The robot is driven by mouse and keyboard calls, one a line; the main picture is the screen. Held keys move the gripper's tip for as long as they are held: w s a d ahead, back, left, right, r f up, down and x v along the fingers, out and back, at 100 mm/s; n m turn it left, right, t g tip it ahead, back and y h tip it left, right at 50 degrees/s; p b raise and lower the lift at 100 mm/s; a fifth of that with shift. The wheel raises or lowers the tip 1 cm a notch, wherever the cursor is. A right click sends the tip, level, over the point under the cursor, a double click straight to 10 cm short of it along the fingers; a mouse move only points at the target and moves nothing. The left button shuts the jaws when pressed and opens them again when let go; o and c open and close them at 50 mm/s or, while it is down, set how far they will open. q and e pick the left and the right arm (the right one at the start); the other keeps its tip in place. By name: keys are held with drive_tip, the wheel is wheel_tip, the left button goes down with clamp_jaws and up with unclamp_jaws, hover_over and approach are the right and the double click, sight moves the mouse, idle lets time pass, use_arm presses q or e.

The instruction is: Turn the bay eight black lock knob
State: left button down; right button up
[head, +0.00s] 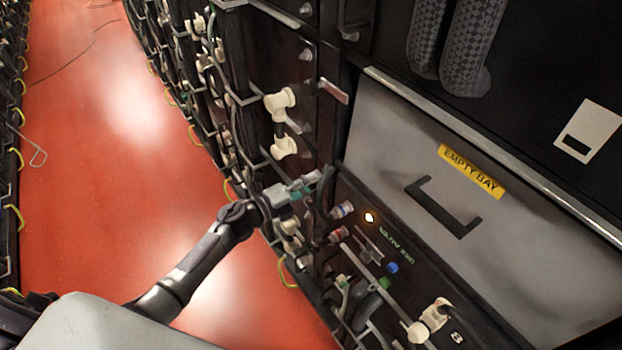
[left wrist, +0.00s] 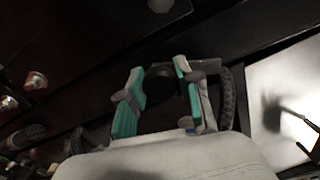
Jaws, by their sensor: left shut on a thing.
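My left gripper (head: 308,184) reaches in from the left to the dark battery front, at the left edge beside the empty bay. In the left wrist view its teal-padded fingers (left wrist: 158,95) stand on either side of a round black knob (left wrist: 160,82) and are closed on it. In the head view the knob is hidden behind the fingers. I cannot read a bay number on it. My right gripper is not in view.
A grey panel with a yellow "EMPTY BAY" label (head: 471,172) and a black handle (head: 443,207) lies right of the gripper. Below are a lit lamp (head: 369,217), coloured connectors and a cream fitting (head: 435,314). Another cream fitting (head: 280,103) is above.

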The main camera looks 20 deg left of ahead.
use_arm(q)
drive_tip(key=shift+n+p, duration=0.65)
drive_tip(key=shift+n, duration=1.45)
drive_tip(key=c, duration=0.8)
unclamp_jaws()
drive_tip(key=shift+a, duration=0.1)
drive_tip(key=shift+o, duration=0.2)
drive_tip(key=v, duration=1.2)
